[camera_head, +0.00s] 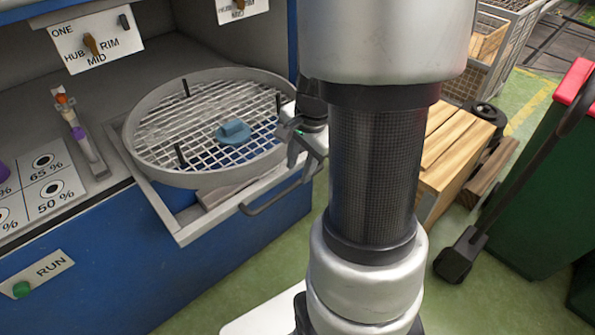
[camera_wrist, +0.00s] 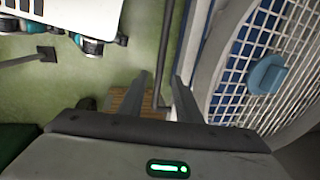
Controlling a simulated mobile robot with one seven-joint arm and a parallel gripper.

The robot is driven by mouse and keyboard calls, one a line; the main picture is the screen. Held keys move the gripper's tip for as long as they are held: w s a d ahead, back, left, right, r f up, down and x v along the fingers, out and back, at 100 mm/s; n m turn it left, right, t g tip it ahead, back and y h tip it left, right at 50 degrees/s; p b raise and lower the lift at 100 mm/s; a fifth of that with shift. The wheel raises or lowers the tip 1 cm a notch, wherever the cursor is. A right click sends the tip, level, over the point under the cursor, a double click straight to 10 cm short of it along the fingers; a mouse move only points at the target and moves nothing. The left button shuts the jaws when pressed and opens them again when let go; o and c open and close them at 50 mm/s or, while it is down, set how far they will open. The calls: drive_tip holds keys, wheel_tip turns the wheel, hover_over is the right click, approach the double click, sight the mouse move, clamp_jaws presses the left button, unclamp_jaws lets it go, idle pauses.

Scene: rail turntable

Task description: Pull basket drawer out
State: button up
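The basket drawer (camera_head: 190,232) is a grey tray frame that juts out from the blue cabinet. A round grey wire-mesh basket (camera_head: 205,178) sits on it, with a blue piece (camera_head: 232,133) inside. The basket also shows at the right of the wrist view (camera_wrist: 222,50). The dark bar handle (camera_head: 268,204) runs along the drawer's front. My gripper (camera_head: 303,150) is beside the basket's right rim, close to the handle's right end. In the wrist view its two fingers are apart, and a thin dark bar (camera_wrist: 178,50) shows between them; contact cannot be told.
Wooden crates (camera_head: 455,150) stand on the green floor at the right, with a green bin with a red lid (camera_head: 545,140) beyond. A percentage panel (camera_head: 40,190) and a RUN button (camera_head: 22,289) are at the left. Green floor in front of the drawer is open.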

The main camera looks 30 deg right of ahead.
wheel_tip(320, 180, up, 12)
drive_tip(key=s+p, duration=0.2)
drive_tip(key=shift+s+d+f+p, duration=0.15)
drive_tip(key=shift+s+d+p, duration=0.1)
drive_tip(key=shift+p, duration=0.15)
drive_tip(key=s+a+r+n+t, duration=0.2)
drive_tip(key=s+a+r+n, duration=0.25)
drive_tip(key=a+n, duration=0.35)
drive_tip(key=s+a+r+n+t, duration=0.2)
drive_tip(key=s+a+r+n, duration=0.2)
drive_tip(key=a+r+n, duration=0.3)
wheel_tip(320, 180, up, 12)
drive_tip(key=p, duration=1.3)
drive_tip(key=shift+a+f+n+g+p, duration=0.2)
drive_tip(key=shift+a+n+g+p, duration=0.1)
drive_tip(key=shift+a+n, duration=0.1)
drive_tip(key=shift+a, duration=0.15)
